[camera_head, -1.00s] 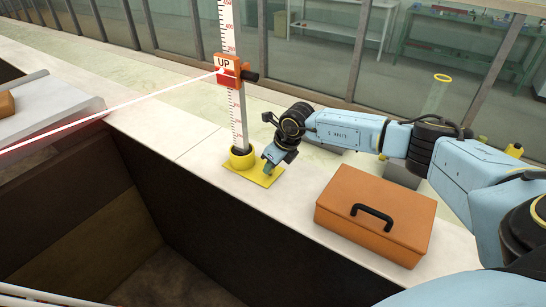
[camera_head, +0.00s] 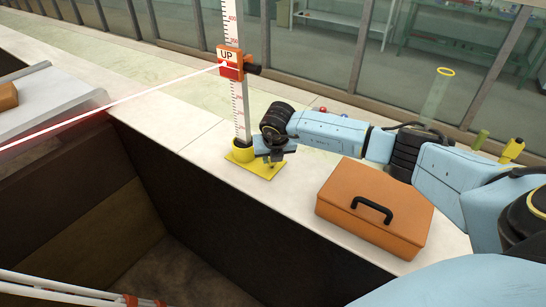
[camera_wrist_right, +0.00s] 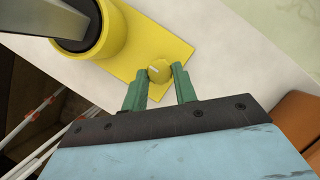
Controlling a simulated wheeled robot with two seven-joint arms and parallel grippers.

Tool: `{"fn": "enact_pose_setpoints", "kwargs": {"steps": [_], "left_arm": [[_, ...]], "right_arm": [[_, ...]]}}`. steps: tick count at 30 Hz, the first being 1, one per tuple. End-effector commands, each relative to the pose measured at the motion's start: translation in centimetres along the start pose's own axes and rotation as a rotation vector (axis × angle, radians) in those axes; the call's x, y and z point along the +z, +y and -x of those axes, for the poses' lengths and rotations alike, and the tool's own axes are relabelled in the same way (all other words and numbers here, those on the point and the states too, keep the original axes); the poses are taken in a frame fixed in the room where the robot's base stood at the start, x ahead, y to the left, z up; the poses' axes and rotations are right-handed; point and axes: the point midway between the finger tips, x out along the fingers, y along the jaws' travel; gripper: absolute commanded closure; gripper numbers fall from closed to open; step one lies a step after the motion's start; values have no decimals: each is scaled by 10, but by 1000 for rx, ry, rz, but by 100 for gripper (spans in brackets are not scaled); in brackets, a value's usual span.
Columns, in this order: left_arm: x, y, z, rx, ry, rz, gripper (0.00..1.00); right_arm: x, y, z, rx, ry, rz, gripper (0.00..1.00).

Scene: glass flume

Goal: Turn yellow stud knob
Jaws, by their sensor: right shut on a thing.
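The yellow stud knob (camera_wrist_right: 159,71) is a small round knob with a pale mark on its top, standing on a yellow base plate (camera_wrist_right: 125,65). My right gripper (camera_wrist_right: 159,82) is shut on the knob, its two green fingers on either side. In the head view my right gripper (camera_head: 272,158) is at the plate beside the yellow collar (camera_head: 240,152) of the upright scale post, and the wrist partly hides the knob. My left gripper is not in view.
A graduated post (camera_head: 240,105) carries an orange block marked UP (camera_head: 230,62), with a bright beam reaching it. An orange case (camera_head: 375,205) sits right of the plate under my arm. A dark open pit (camera_head: 180,240) lies in front of the pale ledge.

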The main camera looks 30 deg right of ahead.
Motion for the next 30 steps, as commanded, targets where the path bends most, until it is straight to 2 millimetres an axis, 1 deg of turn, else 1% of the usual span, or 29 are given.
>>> {"fn": "enact_pose_setpoints", "kwargs": {"steps": [6, 18, 19, 23, 24, 30], "left_arm": [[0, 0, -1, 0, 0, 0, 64], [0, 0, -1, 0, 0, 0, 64], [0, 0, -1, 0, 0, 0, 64], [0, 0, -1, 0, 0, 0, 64], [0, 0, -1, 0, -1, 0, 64], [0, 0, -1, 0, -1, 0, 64]], "right_arm": [[0, 1, 0, -15, 2, -35, 95], [-1, 0, 0, -17, 3, -40, 95], [-1, 0, 0, -17, 3, -40, 69], [0, 0, 0, -16, 2, -40, 52], [0, 0, 0, -16, 2, -39, 50], [0, 0, 0, -16, 1, -39, 50]]}}
